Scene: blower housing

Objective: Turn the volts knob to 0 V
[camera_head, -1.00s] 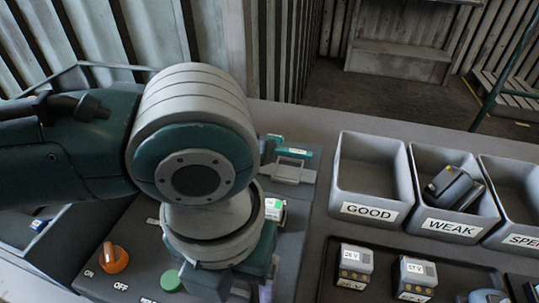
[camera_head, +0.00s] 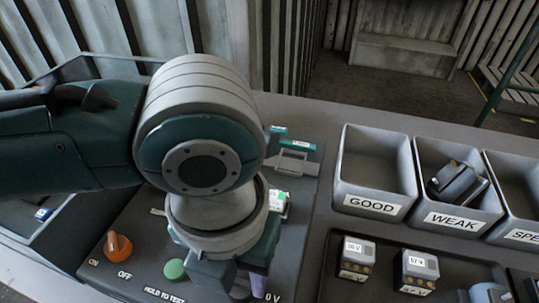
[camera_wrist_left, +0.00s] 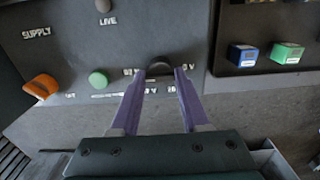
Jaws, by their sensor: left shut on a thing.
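The volts knob (camera_wrist_left: 159,68) is a dark round knob on the grey panel, between the fingertips of my left gripper (camera_wrist_left: 161,75) in the left wrist view. The purple fingers are shut on it, one on each side. Which way the knob points cannot be made out. In the head view my left wrist and gripper (camera_head: 256,284) hide the knob. A "0 V" label (camera_head: 273,297) shows just right of the fingers. My right gripper is not clearly seen.
An orange supply knob (camera_head: 118,246) and a green button (camera_head: 175,269) sit left of my gripper on the panel. To the right are grey bins, including GOOD (camera_head: 372,206) and WEAK (camera_head: 452,221). Boxy cells (camera_head: 356,257) stand in a dark tray in front of them.

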